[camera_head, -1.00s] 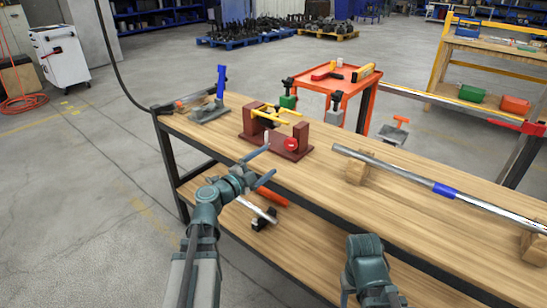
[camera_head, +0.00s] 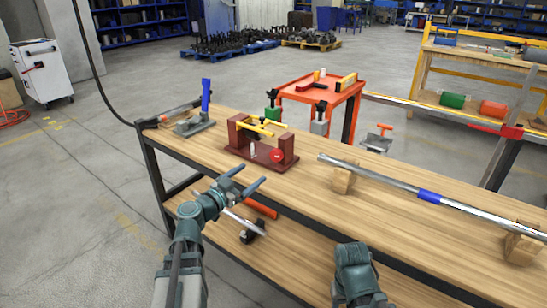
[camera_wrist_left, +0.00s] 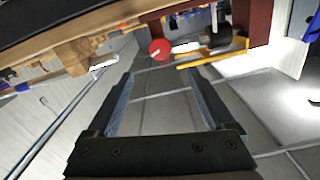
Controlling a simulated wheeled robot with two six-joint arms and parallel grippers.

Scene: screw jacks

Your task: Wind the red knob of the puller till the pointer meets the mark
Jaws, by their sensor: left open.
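The puller is a dark red stand (camera_head: 238,132) with yellow arms (camera_head: 262,127), on the far part of the bench. Its round red knob (camera_head: 277,155) faces the near side; it also shows in the left wrist view (camera_wrist_left: 159,49), with a pale rod beside it. The pointer and the mark are too small to tell apart. My left gripper (camera_head: 252,174) is open and empty, in front of the bench edge, short of the knob and apart from it. In the left wrist view its fingers (camera_wrist_left: 158,76) spread below the knob. My right gripper is out of view; only my right arm shows.
A long steel bar with a blue band (camera_head: 430,195) lies on wooden blocks (camera_head: 345,178) at the right of the bench. A blue-handled tool (camera_head: 205,95) stands at the left. An orange cart (camera_head: 352,92) stands behind. The lower shelf holds an orange-handled tool (camera_head: 261,208).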

